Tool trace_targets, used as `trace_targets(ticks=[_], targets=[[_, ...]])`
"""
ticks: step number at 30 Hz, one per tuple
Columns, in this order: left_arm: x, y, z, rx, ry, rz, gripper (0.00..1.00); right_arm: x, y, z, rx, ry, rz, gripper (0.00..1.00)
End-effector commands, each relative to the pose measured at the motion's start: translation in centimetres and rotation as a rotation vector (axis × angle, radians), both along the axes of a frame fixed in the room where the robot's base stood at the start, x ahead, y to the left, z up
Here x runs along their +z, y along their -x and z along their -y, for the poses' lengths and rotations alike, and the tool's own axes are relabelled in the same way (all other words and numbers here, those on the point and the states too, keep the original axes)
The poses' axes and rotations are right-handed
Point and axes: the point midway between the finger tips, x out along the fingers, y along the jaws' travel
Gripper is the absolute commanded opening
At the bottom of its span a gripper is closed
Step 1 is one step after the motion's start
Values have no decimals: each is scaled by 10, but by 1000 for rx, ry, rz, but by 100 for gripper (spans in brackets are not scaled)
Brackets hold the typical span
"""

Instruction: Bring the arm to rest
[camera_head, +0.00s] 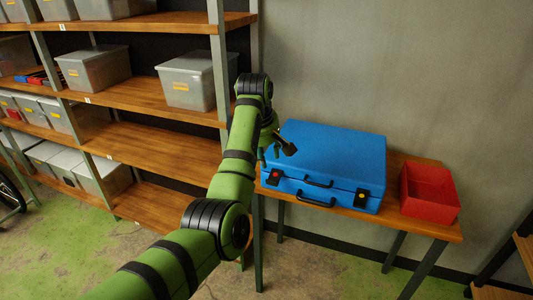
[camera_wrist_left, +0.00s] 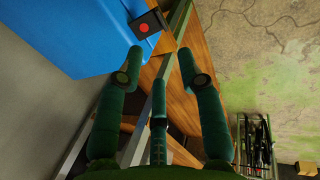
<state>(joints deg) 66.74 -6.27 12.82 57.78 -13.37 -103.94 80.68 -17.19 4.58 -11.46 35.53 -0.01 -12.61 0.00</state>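My left arm reaches from the bottom of the head view, and its gripper (camera_head: 277,153) is at the left front of the closed blue case (camera_head: 330,150). The blue case (camera_wrist_left: 75,35) fills the upper left there. One black latch with a red button (camera_wrist_left: 144,27) is just beyond the fingertips; I see no clear contact. My right gripper is not in view.
The case stands on a wooden table (camera_head: 397,217) beside an open red box (camera_head: 430,192). Shelves with grey bins (camera_head: 187,80) stand on the left. A dark crate with tools (camera_wrist_left: 255,145) shows at lower right in the wrist view. Green-stained floor (camera_head: 310,255) lies in front.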

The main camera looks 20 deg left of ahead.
Motion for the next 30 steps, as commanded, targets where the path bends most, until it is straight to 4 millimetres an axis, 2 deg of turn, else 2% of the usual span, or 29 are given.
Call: trace_targets(ticks=[8,11,13,14,17,18,22,24,26,27,29,30], targets=[[-1,0,0,-1,0,0,37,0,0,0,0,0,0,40],[-17,0,-1,-22,-14,-9,37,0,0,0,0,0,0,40],[-45,1,-3,-63,-41,-20,37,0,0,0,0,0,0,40],[-62,2,-4,-90,-56,-26,37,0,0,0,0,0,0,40],[-130,10,-7,-207,-117,-47,37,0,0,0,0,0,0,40],[-161,16,-8,-262,-143,-57,37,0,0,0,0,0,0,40],[-256,47,-11,-449,-220,-84,37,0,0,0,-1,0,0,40],[-305,70,-12,-549,-255,-101,37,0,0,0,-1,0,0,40],[-344,94,-12,-637,-280,-114,37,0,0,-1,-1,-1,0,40],[-370,112,-13,-694,-296,-123,37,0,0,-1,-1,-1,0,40],[-406,141,-13,-781,-317,-136,37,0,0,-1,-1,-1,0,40],[-428,161,-13,-840,-329,-143,37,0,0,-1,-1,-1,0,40]])
